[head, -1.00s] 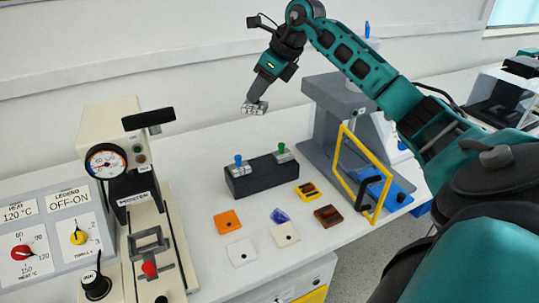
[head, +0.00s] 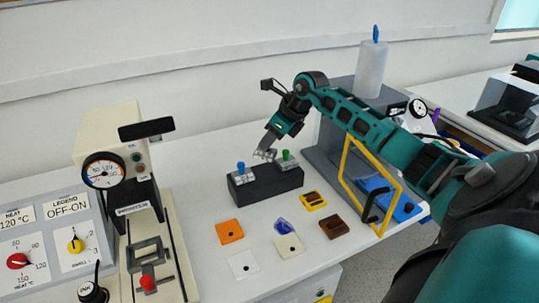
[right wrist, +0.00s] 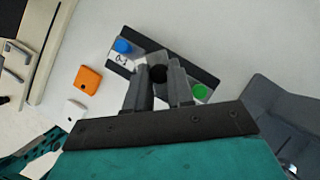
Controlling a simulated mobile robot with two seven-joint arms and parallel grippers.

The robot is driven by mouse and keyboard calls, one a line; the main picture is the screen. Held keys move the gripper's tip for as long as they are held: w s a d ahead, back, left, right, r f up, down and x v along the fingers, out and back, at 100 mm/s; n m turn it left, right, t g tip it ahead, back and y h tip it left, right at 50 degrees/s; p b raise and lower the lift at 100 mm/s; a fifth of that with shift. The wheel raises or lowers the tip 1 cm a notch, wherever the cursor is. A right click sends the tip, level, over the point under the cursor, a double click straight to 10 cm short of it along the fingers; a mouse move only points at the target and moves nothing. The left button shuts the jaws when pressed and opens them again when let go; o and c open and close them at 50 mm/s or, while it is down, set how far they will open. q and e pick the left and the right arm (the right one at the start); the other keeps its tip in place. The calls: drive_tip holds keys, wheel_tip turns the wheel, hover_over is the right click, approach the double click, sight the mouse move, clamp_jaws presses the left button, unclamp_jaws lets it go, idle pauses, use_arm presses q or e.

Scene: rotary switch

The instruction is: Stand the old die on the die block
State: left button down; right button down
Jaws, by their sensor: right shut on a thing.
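The dark die block (head: 265,187) stands on the white bench. A silver die with a blue knob (head: 241,167) sits at its left end and one with a green knob (head: 286,155) at its right end. My right gripper (head: 266,152) is shut on a small silver die (head: 261,156), above the block between the two knobs. I cannot tell whether the held die touches the block. In the right wrist view, the fingers (right wrist: 159,80) lie over the block (right wrist: 207,76), between the blue knob (right wrist: 123,46) and the green knob (right wrist: 200,92). My left gripper is not in view.
A hot-stamping machine (head: 118,125) with a gauge stands left. A grey press with a yellow frame (head: 345,160) stands right of the block. Orange (head: 229,232), white, cream and brown pieces lie in front. The bench behind the block is clear.

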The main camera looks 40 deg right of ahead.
sight(272, 151)
wheel_tip(272, 151, down, 5)
drive_tip(key=shift+f, duration=0.1)
idle(0.3)
drive_tip(key=shift+f, duration=0.2)
drive_tip(key=c, duration=1)
unclamp_jaws()
drive_tip(key=shift+r, duration=0.1)
drive_tip(key=shift+r, duration=0.15)
drive_tip(key=v, duration=1.2)
drive_tip(key=shift+a, duration=0.1)
